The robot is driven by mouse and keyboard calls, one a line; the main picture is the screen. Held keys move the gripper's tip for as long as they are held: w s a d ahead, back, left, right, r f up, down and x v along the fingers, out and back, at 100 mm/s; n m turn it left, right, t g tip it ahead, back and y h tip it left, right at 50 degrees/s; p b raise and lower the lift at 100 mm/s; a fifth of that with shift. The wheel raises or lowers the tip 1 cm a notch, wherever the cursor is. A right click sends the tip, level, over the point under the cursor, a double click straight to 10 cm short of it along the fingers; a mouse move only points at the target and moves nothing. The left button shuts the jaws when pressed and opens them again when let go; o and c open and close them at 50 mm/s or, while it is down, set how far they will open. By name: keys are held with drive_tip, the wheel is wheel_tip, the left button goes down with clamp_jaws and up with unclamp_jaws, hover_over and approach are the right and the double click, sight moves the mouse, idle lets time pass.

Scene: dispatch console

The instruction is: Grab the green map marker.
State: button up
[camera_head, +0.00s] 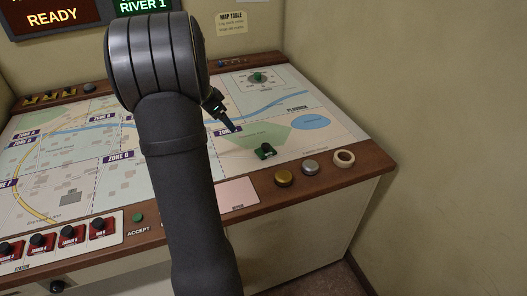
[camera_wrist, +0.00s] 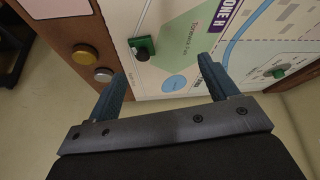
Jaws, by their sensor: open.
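The green map marker (camera_head: 265,152), a small green block with a black knob, stands on the map table (camera_head: 335,135) near its front right, beside the pale green zone. In the wrist view the marker (camera_wrist: 143,47) shows beyond and between my two fingers, nearer the left one. My gripper (camera_wrist: 163,72) is open, with nothing between its fingers. In the head view my gripper (camera_head: 224,112) is partly hidden by my arm; the visible finger is above the map, up and left of the marker, apart from it.
A gold disc (camera_head: 284,178), a silver disc (camera_head: 310,167) and a pale ring (camera_head: 344,158) sit on the wooden front edge. A green knob on a dial (camera_head: 258,77) is at the back. Red blocks with black knobs (camera_head: 71,236) stand front left. A wall is at the right.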

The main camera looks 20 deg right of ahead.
drive_tip(key=s+d+m+g, duration=0.1)
drive_tip(key=s+d+m, duration=0.15)
drive_tip(key=d, duration=0.35)
hover_over(265, 145)
drive_tip(key=a, duration=0.2)
drive_tip(key=shift+m+h, duration=0.35)
drive_tip(key=shift+h, duration=0.05)
wheel_tip(265, 145, down, 9)
drive_tip(key=shift+s+a+r, duration=0.1)
drive_tip(key=shift+a+r, duration=0.05)
drive_tip(key=shift+r, duration=0.05)
drive_tip(key=shift+a+x, duration=0.15)
drive_tip(key=shift+x, duration=1.4)
drive_tip(key=shift+a+x, duration=0.2)
drive_tip(key=shift+x, duration=1.3)
drive_tip(key=shift+s+f, duration=0.1)
drive_tip(key=shift+f, duration=0.05)
drive_tip(key=c, duration=1.1)
